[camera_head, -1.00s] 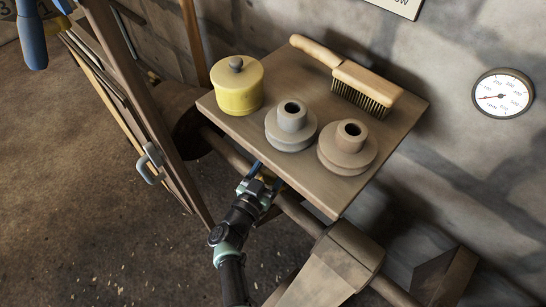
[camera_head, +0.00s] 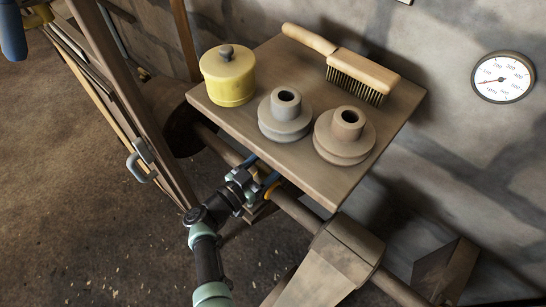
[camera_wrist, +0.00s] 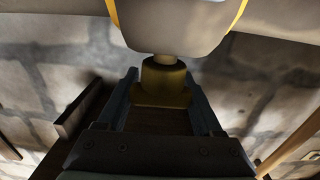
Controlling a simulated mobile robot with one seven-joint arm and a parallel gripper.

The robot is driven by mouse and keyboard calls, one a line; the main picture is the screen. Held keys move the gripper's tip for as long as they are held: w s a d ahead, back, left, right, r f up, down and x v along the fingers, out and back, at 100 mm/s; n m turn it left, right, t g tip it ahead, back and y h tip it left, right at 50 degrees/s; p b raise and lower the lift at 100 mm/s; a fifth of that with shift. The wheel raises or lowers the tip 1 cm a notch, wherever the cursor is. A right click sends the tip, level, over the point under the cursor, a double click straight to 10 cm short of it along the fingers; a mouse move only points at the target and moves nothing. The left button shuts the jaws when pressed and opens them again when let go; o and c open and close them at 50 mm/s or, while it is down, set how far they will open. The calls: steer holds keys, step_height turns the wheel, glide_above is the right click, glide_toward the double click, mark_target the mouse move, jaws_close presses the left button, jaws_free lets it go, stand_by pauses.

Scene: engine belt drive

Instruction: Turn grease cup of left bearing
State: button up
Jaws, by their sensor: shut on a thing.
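The brass-yellow grease cup (camera_wrist: 164,84) shows in the wrist view. In the head view my gripper (camera_head: 262,175) is at the shaft, below the front edge of the wooden shelf. The cup and bearing are mostly hidden there by the shelf and my gripper.
The shelf (camera_head: 290,178) above my gripper carries a yellow lidded pot (camera_head: 228,78), two stepped pulleys (camera_head: 285,117) (camera_head: 345,135) and a brush (camera_head: 358,75). A shaft (camera_head: 300,214) runs below it. A gauge (camera_head: 503,77) is on the wall.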

steer(key=o, duration=1.4)
steer(key=shift+r, duration=0.1)
steer(key=shift+c, duration=0.2)
steer(key=p+v, duration=0.2)
steer(key=v, duration=1.1)
steer(key=shift+p, duration=0.35)
